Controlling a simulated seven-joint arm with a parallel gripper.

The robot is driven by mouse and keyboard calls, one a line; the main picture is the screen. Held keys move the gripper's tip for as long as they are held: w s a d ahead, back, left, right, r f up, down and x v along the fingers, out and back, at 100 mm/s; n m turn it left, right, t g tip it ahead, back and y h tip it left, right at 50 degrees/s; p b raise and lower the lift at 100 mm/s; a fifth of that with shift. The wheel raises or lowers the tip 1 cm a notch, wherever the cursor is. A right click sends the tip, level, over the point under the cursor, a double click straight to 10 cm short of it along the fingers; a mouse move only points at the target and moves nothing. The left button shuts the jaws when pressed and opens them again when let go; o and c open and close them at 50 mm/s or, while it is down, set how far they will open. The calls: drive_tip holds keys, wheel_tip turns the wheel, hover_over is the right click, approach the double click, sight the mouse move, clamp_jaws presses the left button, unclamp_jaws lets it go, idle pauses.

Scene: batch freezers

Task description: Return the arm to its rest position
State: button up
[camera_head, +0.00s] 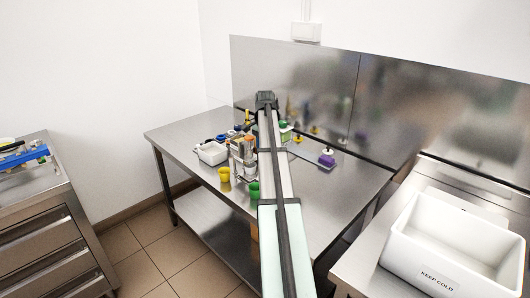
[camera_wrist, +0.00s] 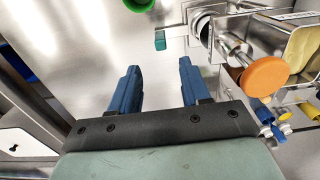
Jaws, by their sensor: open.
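My gripper (camera_wrist: 160,85) shows in the wrist view with two blue fingers spread apart and nothing between them. A plain metal surface lies behind the fingers. In the head view my arm (camera_head: 278,180) reaches from the bottom edge out over the steel table (camera_head: 345,182). The gripper itself cannot be made out there; the arm hides the spot. In the wrist view an orange round knob (camera_wrist: 264,78) on a metal fitting is to the right of the fingers, apart from them. A green round thing (camera_wrist: 138,4) is at the top edge.
On the table, a white bin (camera_head: 211,153), a yellow cup (camera_head: 224,174) and a green cup (camera_head: 253,190) stand left of my arm. A purple-based item (camera_head: 327,160) stands right. A white "KEEP COLD" box (camera_head: 425,270) is at lower right. A steel backsplash (camera_head: 315,85) rises behind.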

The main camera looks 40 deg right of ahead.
idle(0.4)
drive_tip(key=w+a+f+n+y, duration=0.1)
drive_tip(key=w+a+f+n, duration=0.15)
drive_tip(key=a+f, duration=0.45)
drive_tip(key=w+a+f+n+y, duration=0.1)
drive_tip(key=a+f+n, duration=0.2)
drive_tip(key=a+f, duration=0.5)
drive_tip(key=s+a+f+n+g, duration=0.25)
drive_tip(key=s+a+f, duration=0.35)
drive_tip(key=a+f, duration=0.65)
drive_tip(key=s+a+f+n+g, duration=0.1)
drive_tip(key=s+a+f+n, duration=0.35)
drive_tip(key=a+f, duration=0.85)
drive_tip(key=s+a+f+n+g, duration=0.1)
drive_tip(key=s+a+f, duration=0.3)
drive_tip(key=s, duration=0.6)
drive_tip(key=s+a+f+n+g+h, duration=0.1)
drive_tip(key=s+a+f, duration=0.3)
drive_tip(key=s, duration=0.7)
drive_tip(key=s+a+f+n+g+h, duration=0.1)
drive_tip(key=s+a+f+n, duration=0.2)
drive_tip(key=s+f, duration=0.4)
drive_tip(key=s+a, duration=0.1)
drive_tip(key=s, duration=0.3)
drive_tip(key=shift+s+a, duration=0.2)
drive_tip(key=shift+s, duration=0.05)
drive_tip(key=shift+n, duration=0.25)
drive_tip(key=shift+c, duration=0.2)
